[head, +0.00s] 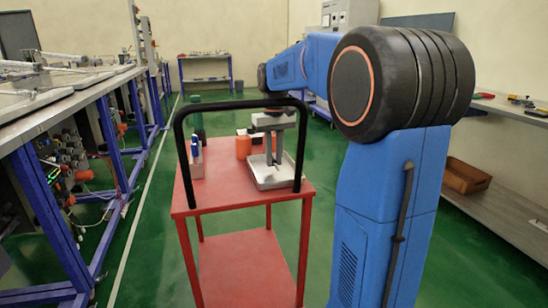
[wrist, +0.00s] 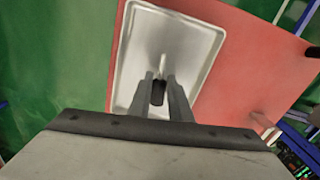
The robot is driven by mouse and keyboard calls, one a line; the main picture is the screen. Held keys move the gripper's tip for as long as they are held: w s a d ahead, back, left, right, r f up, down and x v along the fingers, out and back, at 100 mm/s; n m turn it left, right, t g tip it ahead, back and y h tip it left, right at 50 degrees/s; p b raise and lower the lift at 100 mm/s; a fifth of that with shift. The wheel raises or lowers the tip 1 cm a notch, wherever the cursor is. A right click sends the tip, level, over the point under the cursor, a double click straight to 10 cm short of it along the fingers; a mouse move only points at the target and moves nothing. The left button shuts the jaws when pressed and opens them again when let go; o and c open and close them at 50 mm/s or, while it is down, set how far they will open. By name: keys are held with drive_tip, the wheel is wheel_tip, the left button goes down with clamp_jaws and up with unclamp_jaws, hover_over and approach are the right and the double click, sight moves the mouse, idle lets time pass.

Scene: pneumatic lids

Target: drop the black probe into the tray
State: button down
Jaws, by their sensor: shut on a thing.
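A shallow metal tray (head: 256,184) lies on the right part of the red cart top; in the wrist view the tray (wrist: 130,68) is directly below my gripper. My gripper (head: 273,158) points down over the tray. In the wrist view its fingers (wrist: 159,84) are shut on the black probe (wrist: 158,97), whose dark body shows between them. A pale, thin streak just beyond the fingertips may be part of the probe or a reflection. The probe's lower end and its exact height over the tray are unclear.
The red cart (head: 225,195) has a black handle (head: 180,150) on the near side. An orange cylinder (head: 243,147) stands left of the tray, and a small holder with blue-and-white items (head: 196,155) stands at the left. Workbenches (head: 75,90) line the left; a shelf (head: 500,205) stands right.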

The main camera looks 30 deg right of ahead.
sight(274, 161)
drive_tip(key=shift+f, duration=0.65)
drive_tip(key=c, duration=1.6)
unclamp_jaws()
drive_tip(key=shift+c, duration=0.2)
drive_tip(key=shift+r, duration=0.1)
wheel_tip(274, 161, up, 13)
